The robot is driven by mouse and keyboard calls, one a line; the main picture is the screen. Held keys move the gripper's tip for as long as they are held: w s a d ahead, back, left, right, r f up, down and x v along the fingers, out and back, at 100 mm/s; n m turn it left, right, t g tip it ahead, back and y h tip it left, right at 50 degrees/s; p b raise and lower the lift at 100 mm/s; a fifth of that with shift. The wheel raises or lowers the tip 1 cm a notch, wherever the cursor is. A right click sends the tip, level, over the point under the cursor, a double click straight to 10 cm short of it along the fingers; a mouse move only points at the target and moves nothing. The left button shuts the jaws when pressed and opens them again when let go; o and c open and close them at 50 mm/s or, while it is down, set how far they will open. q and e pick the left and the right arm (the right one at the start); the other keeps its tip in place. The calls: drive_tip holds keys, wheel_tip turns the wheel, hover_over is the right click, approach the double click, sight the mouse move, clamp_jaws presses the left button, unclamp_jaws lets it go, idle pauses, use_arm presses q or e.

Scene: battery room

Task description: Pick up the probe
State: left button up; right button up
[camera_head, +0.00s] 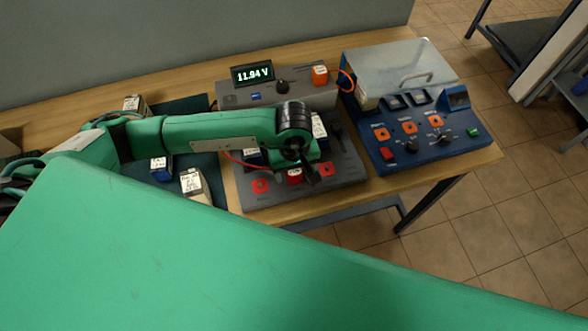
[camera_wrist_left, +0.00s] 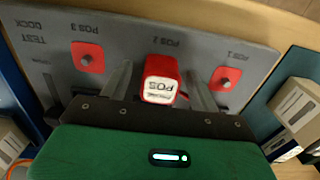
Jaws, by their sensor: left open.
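The probe (camera_wrist_left: 160,80) is a red block with a white label reading "POS". It stands at the middle position, POS 2, of the grey test dock (camera_wrist_left: 120,35). In the head view the probe (camera_head: 294,176) shows beside my left gripper (camera_head: 310,178), at the front of the dock (camera_head: 345,175). In the wrist view my left gripper (camera_wrist_left: 160,70) is open, with one finger on each side of the probe and visible gaps between. A red lead (camera_head: 240,161) runs behind my left arm; its end is hidden. My right gripper is not in view.
Red pads with studs (camera_head: 260,186) flank the probe. A grey meter (camera_head: 280,90) reading 11.94 V stands behind the dock, and a blue unit with a clear lid (camera_head: 410,130) stands to the right. Labelled batteries (camera_head: 195,185) stand on a dark mat at left.

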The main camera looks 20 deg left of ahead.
use_arm(q)
drive_tip(key=c, duration=1.2)
drive_tip(key=shift+o, duration=0.2)
drive_tip(key=shift+r, duration=0.1)
